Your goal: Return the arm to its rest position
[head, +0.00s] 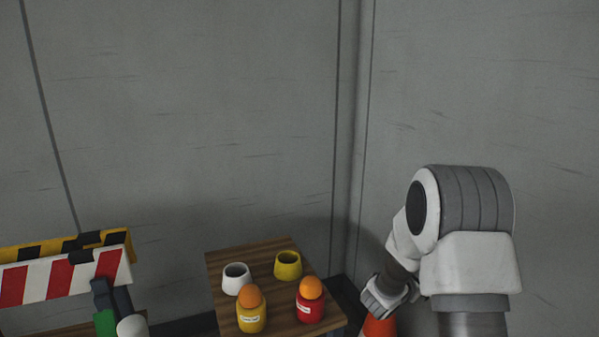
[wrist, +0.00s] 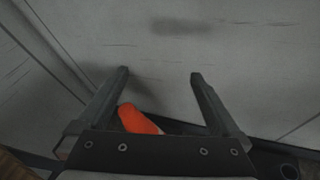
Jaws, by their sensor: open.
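My arm stands at the right of the head view, bent at its elbow, with its lower part reaching down near the wall corner. In the wrist view my gripper (wrist: 160,75) is open, its two dark fingers wide apart with nothing between their tips. The fingers point toward the grey wall (wrist: 160,35). I cannot make out the fingers in the head view.
An orange cone (head: 380,326) is below my wrist; it also shows in the wrist view (wrist: 138,119). A wooden table (head: 228,258) holds a white pot (head: 236,279), yellow pot (head: 288,265), yellow jar (head: 251,317) and red jar (head: 310,307). A striped barrier (head: 60,275) is left.

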